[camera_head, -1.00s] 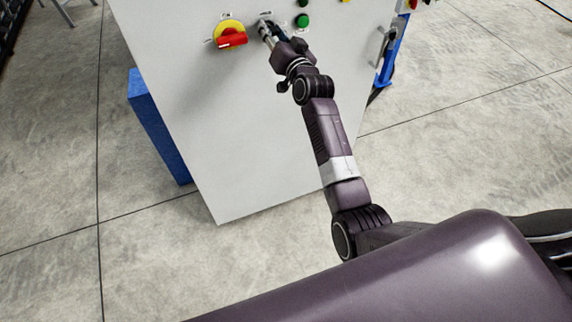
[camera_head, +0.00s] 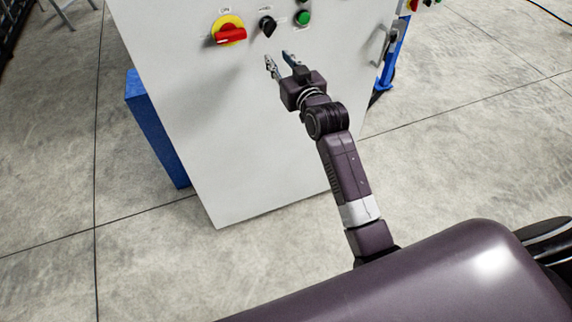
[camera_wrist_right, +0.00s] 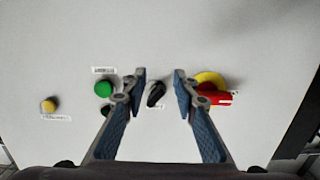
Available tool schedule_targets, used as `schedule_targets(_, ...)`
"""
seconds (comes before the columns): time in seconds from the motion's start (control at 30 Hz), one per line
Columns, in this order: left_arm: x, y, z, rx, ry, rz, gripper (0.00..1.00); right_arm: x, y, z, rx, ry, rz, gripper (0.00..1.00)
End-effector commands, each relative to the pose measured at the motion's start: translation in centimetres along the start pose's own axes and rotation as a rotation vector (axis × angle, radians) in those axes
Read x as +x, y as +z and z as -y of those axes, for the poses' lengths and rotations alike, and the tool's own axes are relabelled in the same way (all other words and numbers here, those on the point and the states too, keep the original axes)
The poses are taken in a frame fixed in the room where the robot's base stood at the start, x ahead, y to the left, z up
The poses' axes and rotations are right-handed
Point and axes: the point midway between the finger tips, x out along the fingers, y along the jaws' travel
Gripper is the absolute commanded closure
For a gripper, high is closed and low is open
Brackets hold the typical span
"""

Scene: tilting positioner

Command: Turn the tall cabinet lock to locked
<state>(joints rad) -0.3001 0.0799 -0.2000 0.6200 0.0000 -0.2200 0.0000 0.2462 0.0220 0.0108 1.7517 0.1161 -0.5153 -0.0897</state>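The tall white cabinet (camera_head: 245,150) stands in front of me. On its face is a black turn knob (camera_head: 267,26), its grip tilted, which also shows in the right wrist view (camera_wrist_right: 155,94). I cannot tell which knob or handle is the lock, or read the knob's label. My right gripper (camera_head: 279,61) is open and empty, apart from the face and below the knob in the head view. In the right wrist view its two blue-padded fingers (camera_wrist_right: 160,80) stand on either side of the knob without touching it. My left gripper is not in view.
A red switch on a yellow plate (camera_head: 229,32) sits left of the knob. A green button (camera_head: 303,18) is to its right. A blue block (camera_head: 155,125) stands behind left.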

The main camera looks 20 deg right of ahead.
Motion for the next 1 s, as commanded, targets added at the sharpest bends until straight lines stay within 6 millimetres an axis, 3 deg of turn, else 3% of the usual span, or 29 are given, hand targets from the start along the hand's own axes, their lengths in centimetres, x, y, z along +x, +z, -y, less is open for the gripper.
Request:
schedule_targets(0.47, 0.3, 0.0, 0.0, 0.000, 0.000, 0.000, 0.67, -0.1, 9.8, 0.7, -0.007, -0.009, 0.146, 0.73)
schedule_targets(1.0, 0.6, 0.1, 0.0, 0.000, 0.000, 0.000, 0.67, -1.8, 20.5, 1.4, -0.016, -0.019, 0.303, 0.73)
